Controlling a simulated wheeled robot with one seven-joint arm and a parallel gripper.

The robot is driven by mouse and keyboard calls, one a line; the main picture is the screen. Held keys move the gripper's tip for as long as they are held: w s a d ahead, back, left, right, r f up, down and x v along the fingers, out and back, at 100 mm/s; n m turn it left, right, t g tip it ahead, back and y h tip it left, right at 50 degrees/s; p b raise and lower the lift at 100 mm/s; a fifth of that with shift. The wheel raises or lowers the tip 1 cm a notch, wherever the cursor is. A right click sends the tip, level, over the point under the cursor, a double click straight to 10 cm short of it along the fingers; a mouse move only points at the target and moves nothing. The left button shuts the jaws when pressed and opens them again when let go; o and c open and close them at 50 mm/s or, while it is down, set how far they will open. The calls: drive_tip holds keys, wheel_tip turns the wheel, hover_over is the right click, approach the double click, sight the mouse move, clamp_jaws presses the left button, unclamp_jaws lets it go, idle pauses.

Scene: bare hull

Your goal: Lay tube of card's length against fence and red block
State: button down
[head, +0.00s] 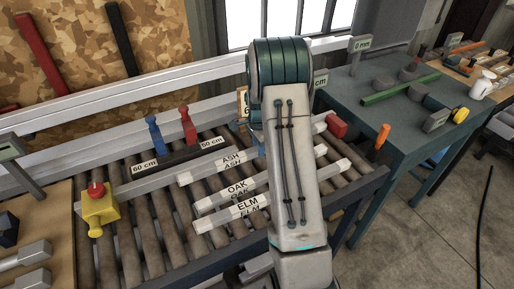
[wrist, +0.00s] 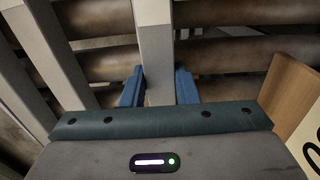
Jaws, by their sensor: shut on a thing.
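My gripper (wrist: 160,85) is shut on a pale square tube (wrist: 155,50), with a blue finger on each side. It appears to be the ASH tube (head: 198,174). In the head view my arm hides the grip, and I cannot tell whether the tube is lifted. The OAK tube (head: 212,199) and ELM tube (head: 220,219) lie parallel in front, across the rollers. The fence (head: 212,108) runs along the back of the roller table. The red block (head: 336,125) stands at the right end. A wood-framed card (head: 242,103), partly hidden, also shows in the wrist view (wrist: 291,86).
Blue (head: 154,133) and red (head: 188,126) pegs stand by a dark bar with 60 cm and 50 cm labels. A yellow box with a red knob (head: 98,205) sits at the left. An orange handle (head: 382,136) rises at the right.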

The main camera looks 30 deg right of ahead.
drive_tip(key=shift+d, duration=0.45)
drive_tip(key=c, duration=1)
unclamp_jaws()
drive_tip(key=shift+c, duration=0.2)
wheel_tip(320, 180, up, 14)
drive_tip(key=b, duration=0.1)
drive_tip(key=shift+b, duration=0.3)
